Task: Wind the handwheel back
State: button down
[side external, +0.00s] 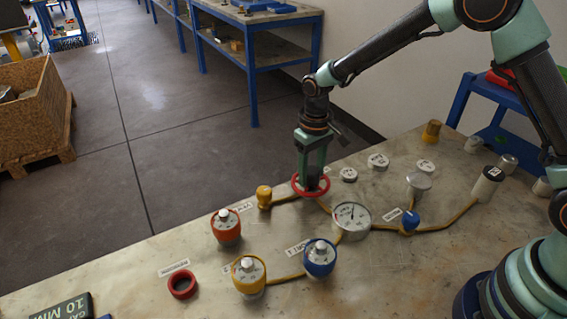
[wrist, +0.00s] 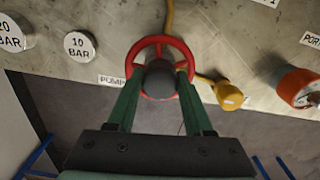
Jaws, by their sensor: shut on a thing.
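The red handwheel (side external: 311,185) sits near the back edge of the metal table, on a brass pipe line. In the wrist view the handwheel (wrist: 160,50) shows its red rim, spokes and a dark hub (wrist: 160,79). My gripper (side external: 310,178) points straight down onto the handwheel. In the wrist view the green fingers of my gripper (wrist: 159,90) are shut on the hub, one on each side of it. The fingertips are partly hidden by the hub and rim.
A pressure gauge (side external: 352,217) stands in front of the wheel. A brass fitting (side external: 264,196) is close at its left. Red (side external: 226,227), yellow (side external: 248,274) and blue (side external: 320,258) vessels stand nearer.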

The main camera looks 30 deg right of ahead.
aim_at(312, 170)
jog(key=n, duration=0.7)
jog(key=shift+r, duration=0.1)
dwell(0.5)
jog(key=shift+c, duration=1.4)
grip_release()
notch_tip(312, 170, up, 12)
